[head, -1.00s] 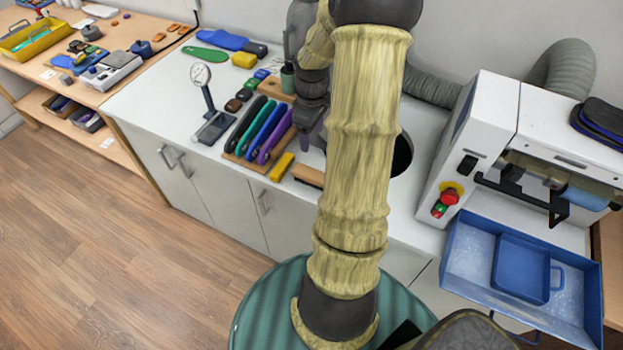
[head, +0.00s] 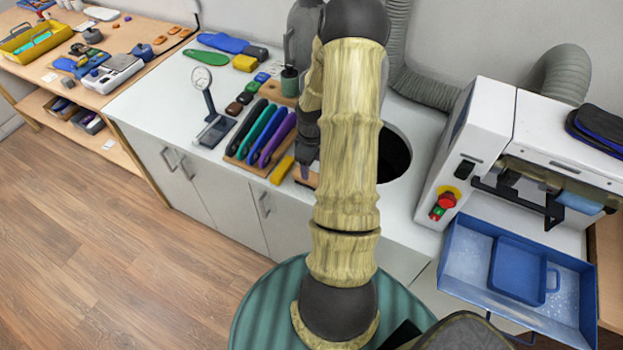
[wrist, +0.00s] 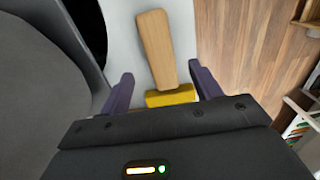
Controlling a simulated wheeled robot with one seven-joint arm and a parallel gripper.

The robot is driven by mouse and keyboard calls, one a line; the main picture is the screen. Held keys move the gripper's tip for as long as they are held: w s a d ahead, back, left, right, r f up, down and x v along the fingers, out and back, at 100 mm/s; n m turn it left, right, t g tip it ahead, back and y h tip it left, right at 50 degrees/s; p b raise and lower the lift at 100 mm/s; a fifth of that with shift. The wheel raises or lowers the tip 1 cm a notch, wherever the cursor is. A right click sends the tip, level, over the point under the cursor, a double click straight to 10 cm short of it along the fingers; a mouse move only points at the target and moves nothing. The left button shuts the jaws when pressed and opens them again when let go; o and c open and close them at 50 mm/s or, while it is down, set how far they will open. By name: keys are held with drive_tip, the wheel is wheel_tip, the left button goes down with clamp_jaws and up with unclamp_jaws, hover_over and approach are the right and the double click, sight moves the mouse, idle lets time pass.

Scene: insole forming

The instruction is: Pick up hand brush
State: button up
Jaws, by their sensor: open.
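The hand brush (wrist: 156,45) shows in the wrist view as a long, pale wooden back on the white bench top. Its bristles are not visible. In the head view its wooden end (head: 311,180) shows near the bench's front edge, partly hidden by my arm. My gripper (wrist: 163,76) is open and empty, with its two purple fingers on either side of the brush's lower end in the wrist view and gaps between. In the head view the gripper (head: 305,170) points down over the brush.
A yellow block (wrist: 170,97) lies close beside the brush, also within the finger span in the wrist view. A rack (head: 233,152) of several coloured tools stands to the left in the head view. A dark round opening (head: 397,155) and a white machine (head: 487,130) are to the right.

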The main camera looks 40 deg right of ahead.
sight(312, 176)
drive_tip(key=shift+f, duration=0.75)
drive_tip(key=shift+s+f+p, duration=0.1)
drive_tip(key=shift+f+p, duration=0.95)
drive_tip(key=shift+f, duration=1.55)
drive_tip(key=shift+s, duration=0.1)
drive_tip(key=shift+c, duration=0.2)
drive_tip(key=c, duration=1.1)
